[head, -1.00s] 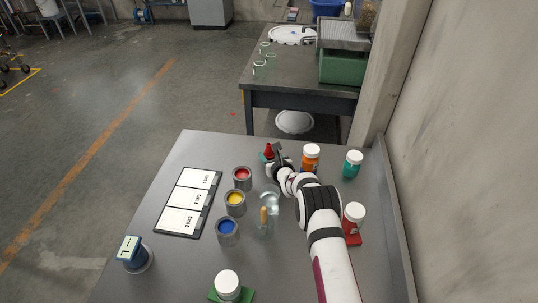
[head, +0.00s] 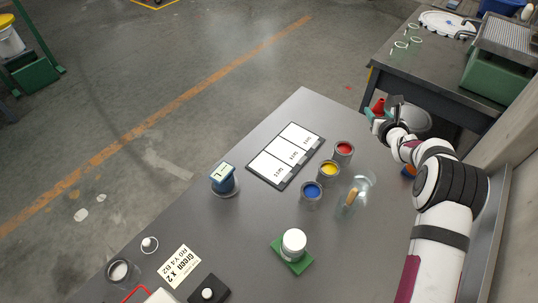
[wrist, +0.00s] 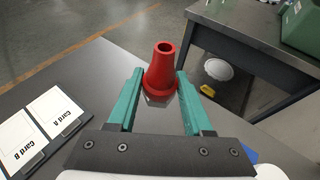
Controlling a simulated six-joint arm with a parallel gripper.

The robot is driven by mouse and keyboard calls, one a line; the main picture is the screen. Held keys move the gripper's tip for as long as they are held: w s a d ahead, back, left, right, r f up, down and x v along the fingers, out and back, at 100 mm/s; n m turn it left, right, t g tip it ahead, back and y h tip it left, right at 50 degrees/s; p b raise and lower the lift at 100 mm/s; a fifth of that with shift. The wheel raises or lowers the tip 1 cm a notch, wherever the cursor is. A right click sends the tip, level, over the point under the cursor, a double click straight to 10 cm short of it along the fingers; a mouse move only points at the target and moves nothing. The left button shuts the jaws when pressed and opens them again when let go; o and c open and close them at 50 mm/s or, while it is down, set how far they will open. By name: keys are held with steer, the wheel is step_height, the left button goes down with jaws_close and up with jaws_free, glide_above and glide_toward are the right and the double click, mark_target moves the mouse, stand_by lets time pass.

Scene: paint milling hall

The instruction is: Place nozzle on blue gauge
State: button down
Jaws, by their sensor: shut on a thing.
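The nozzle is a red cone (wrist: 161,70) with an open top. It stands upright between the teal fingers of my gripper (wrist: 159,78), which are shut on it. In the head view, the nozzle (head: 379,105) and my gripper (head: 376,114) are by the table's far edge, at the upper right. The blue gauge (head: 222,180), a small blue block with a pale display, stands on a round base left of the card board. It is well away from my gripper, nearer and to the left, and nothing rests on its top.
A card board (head: 286,156) and red (head: 344,151), yellow (head: 328,172) and blue (head: 311,194) paint cans lie between. A clear beaker (head: 363,185) holds a wooden-handled tool. A white-capped jar (head: 293,242) stands on a green pad. Table around the gauge is clear.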

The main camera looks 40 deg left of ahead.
steer(key=s+a+r+n+g+y, duration=0.3)
steer(key=s+a, duration=0.3)
steer(key=s, duration=0.1)
steer(key=s+a+r+n+g+y, duration=0.2)
steer(key=s+a+r+n+g, duration=0.15)
steer(key=s+a, duration=0.3)
steer(key=n+g+y, duration=0.1)
steer(key=n+g, duration=0.6)
glide_above(223, 172)
step_height(223, 172, down, 5)
steer(key=shift+w+d+f, duration=0.1)
steer(key=shift+d+f, duration=0.05)
steer(key=shift+f, duration=0.05)
steer(key=f, duration=0.4)
steer(key=shift+a, duration=0.2)
steer(key=shift+f, duration=0.1)
steer(key=shift+f, duration=0.1)
steer(key=shift+c, duration=1.6)
jaws_free()
